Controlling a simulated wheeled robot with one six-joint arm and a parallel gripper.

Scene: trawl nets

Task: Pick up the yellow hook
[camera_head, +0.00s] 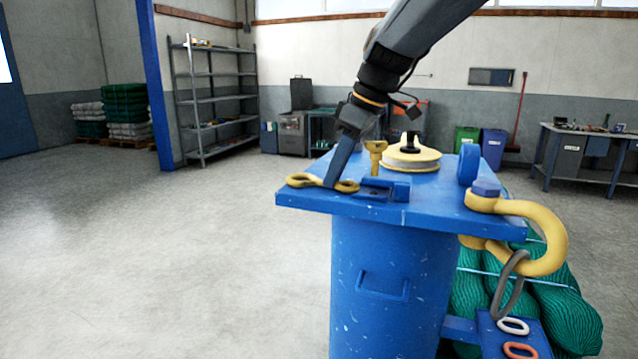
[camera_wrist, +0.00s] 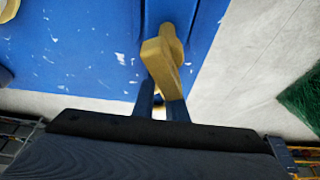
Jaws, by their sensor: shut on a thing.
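The yellow hook (camera_head: 303,181) lies at the left front edge of the blue tabletop (camera_head: 430,210), with looped ends. My gripper (camera_head: 334,184) reaches down onto it from above, and its dark fingers cover the hook's middle. In the wrist view a yellow piece (camera_wrist: 163,62) sits between the two fingers of my gripper (camera_wrist: 161,100), and its far end meets a blue block. The gripper is shut on the hook. In the head view the hook looks level with the tabletop; I cannot tell if there is a gap beneath it.
A blue bracket (camera_head: 385,189), a yellow upright pin (camera_head: 376,158) and a yellow pulley (camera_head: 412,158) stand close by on the tabletop. A large yellow shackle (camera_head: 548,235) hangs at the right, above green nets (camera_head: 560,310). The floor at left is clear.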

